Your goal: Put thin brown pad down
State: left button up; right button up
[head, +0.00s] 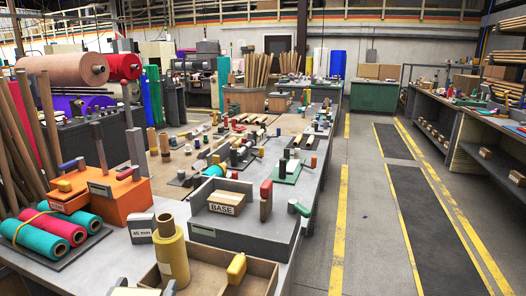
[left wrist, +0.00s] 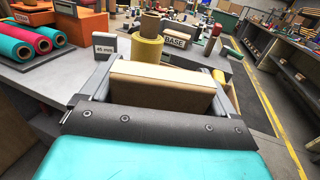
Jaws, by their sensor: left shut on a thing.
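The thin brown pad (left wrist: 160,90) stands between the fingers of my left gripper (left wrist: 158,84) in the left wrist view, its broad tan-brown face towards the camera. My left gripper is shut on it. In the head view only the tips of my left gripper (head: 144,290) show at the bottom edge, in front of the wooden tray (head: 262,271). The pad's lower part is hidden by the gripper body. My right gripper is in neither view.
A yellow roll (head: 172,252) stands upright by the tray, near a "45 mm" block (head: 141,228). A grey fixture (head: 255,232) holds a block labelled BASE (head: 226,203). Coloured felt rolls (head: 52,228) lie at the left. The floor aisle (head: 355,215) is clear at the right.

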pick_arm(q)
jog(key=d, duration=0.1)
jog(key=s+d, duration=0.1)
jog(key=d, duration=0.1)
jog(key=shift+s+r, duration=0.1)
jog(key=shift+s, duration=0.1)
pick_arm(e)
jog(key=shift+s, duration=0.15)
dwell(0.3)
pick_arm(q)
jog(key=shift+a, duration=0.1)
